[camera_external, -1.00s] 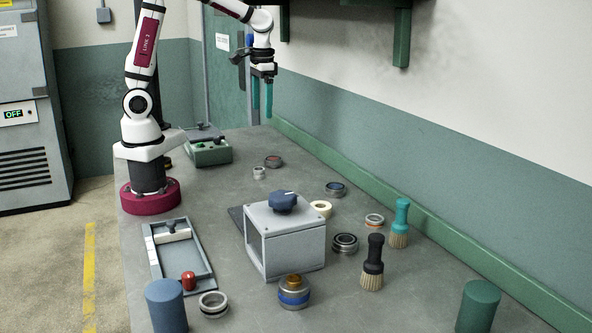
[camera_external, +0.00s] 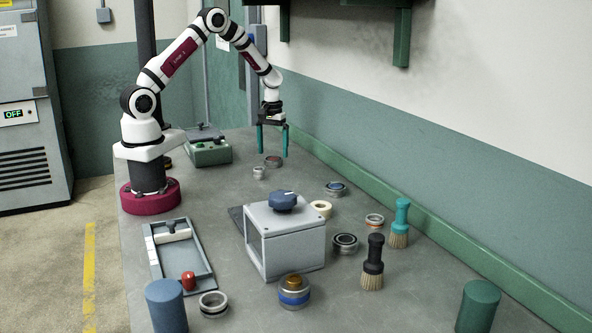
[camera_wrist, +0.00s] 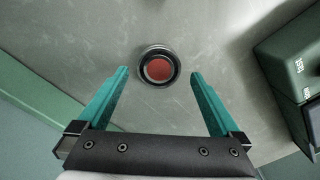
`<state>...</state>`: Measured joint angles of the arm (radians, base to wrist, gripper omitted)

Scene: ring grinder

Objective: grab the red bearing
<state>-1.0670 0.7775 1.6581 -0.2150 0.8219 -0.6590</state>
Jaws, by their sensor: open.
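The red bearing (camera_external: 273,161) is a low, dark-rimmed ring with a red middle, lying flat on the grey table near its far end. In the wrist view the red bearing (camera_wrist: 159,67) is near the top middle. My gripper (camera_external: 272,155) points down with its two teal fingers spread, just above the bearing. In the wrist view my gripper (camera_wrist: 159,72) shows its fingertips on the left and right of the bearing, apart from it, with nothing between them held.
A green box (camera_external: 208,152) stands left of the bearing; it also shows at right in the wrist view (camera_wrist: 292,75). A blue-centred bearing (camera_external: 335,188) and a grey housing (camera_external: 285,245) are nearer the camera.

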